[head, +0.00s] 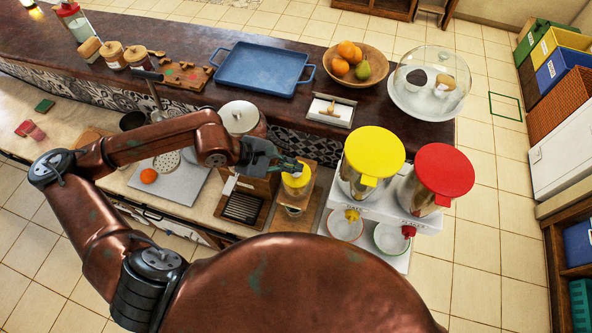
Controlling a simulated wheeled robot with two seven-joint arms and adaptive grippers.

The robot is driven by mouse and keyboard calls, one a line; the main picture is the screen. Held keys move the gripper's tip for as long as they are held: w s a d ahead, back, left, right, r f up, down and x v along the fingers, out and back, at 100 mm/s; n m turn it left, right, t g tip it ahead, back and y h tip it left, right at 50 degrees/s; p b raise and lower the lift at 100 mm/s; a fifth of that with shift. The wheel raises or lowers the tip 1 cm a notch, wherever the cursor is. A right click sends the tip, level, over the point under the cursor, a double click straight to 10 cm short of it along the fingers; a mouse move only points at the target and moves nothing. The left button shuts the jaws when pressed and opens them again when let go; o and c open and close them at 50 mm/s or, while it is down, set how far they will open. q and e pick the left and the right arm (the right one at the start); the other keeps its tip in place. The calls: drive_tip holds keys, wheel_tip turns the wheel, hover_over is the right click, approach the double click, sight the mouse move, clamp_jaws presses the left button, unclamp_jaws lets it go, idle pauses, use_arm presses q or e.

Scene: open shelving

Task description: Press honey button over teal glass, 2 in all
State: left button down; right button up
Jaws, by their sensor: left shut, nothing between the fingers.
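A small dispenser with a yellow top (296,182) stands in a wooden frame (308,189) on the lower counter, near the middle of the head view. I take it for the honey dispenser; no label on it is readable. My left gripper (300,168) is shut and empty, with its fingertips at the yellow top; I cannot tell whether they touch it. A button cannot be made out. A small greenish glass shape (293,211) shows low in the frame and may be the teal glass, though it is mostly hidden. My right gripper is not in view.
Two large dispensers with a yellow lid (374,151) and a red lid (444,169) stand close on the right, bowls below them. A white-lidded jar (239,117) stands behind my left wrist. A blue tray (264,68) and a fruit bowl (357,66) are on the upper counter.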

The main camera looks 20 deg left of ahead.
use_arm(q)
drive_tip(key=shift+f+b, duration=0.65)
drive_tip(key=shift+b, duration=0.3)
idle(0.9)
drive_tip(key=shift+r, duration=1.1)
drive_tip(key=shift+r+p, duration=0.1)
drive_tip(key=shift+p, duration=0.2)
drive_tip(key=shift+r+p, duration=0.7)
drive_tip(key=shift+r, duration=1.75)
